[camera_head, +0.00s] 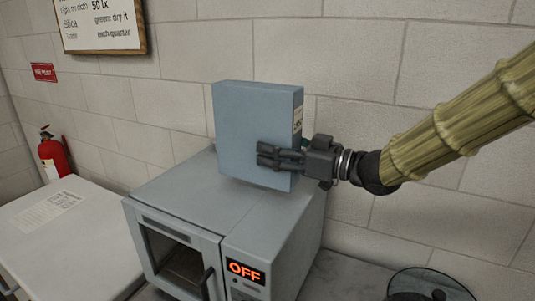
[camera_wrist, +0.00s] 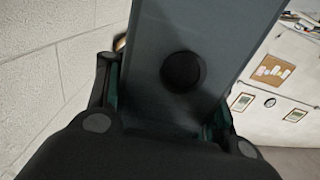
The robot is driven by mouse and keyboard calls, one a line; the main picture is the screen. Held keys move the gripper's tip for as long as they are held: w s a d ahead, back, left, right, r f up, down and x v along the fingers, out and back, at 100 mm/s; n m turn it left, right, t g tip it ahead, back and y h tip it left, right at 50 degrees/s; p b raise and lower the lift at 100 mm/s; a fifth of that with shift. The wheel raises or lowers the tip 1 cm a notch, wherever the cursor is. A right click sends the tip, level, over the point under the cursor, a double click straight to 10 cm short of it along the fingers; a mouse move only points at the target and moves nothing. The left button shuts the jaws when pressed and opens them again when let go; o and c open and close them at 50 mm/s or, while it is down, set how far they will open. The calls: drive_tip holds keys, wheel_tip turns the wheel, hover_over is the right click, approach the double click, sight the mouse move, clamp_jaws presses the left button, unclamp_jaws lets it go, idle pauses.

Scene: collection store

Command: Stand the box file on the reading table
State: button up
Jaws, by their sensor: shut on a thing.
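The box file (camera_head: 245,125) is blue-grey and upright. It is at the top of a grey oven-like cabinet in the head view; I cannot tell whether its base touches the top. My gripper (camera_head: 277,158) comes from the right and is shut on it, low on its right part. In the wrist view the box file (camera_wrist: 200,30) fills the middle, with a dark round hole in its face, between the fingers of my gripper (camera_wrist: 165,105). A pale table (camera_head: 90,245) stands at the lower left with a printed sheet on it; I cannot tell if it is the reading table.
The grey cabinet (camera_head: 175,205) has a glass door and a lit OFF display. A red extinguisher (camera_head: 53,155) stands at the left by the wall. A round glass-like lid (camera_head: 430,285) is at the lower right. Most of the pale table's top is clear.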

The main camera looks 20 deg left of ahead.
drive_tip(key=shift+w+a+p, duration=0.25)
drive_tip(key=shift+w+a, duration=0.1)
drive_tip(key=shift+a, duration=0.25)
drive_tip(key=shift+w+a+p, duration=0.2)
drive_tip(key=shift+w+a, duration=0.15)
drive_tip(key=shift+a, duration=0.25)
wheel_tip(320, 180, down, 3)
drive_tip(key=shift+f+p, duration=0.1)
drive_tip(key=shift+p, duration=0.65)
drive_tip(key=shift+f, duration=0.25)
drive_tip(key=shift+f, duration=0.1)
drive_tip(key=o, duration=1.6)
drive_tip(key=shift+c, duration=0.2)
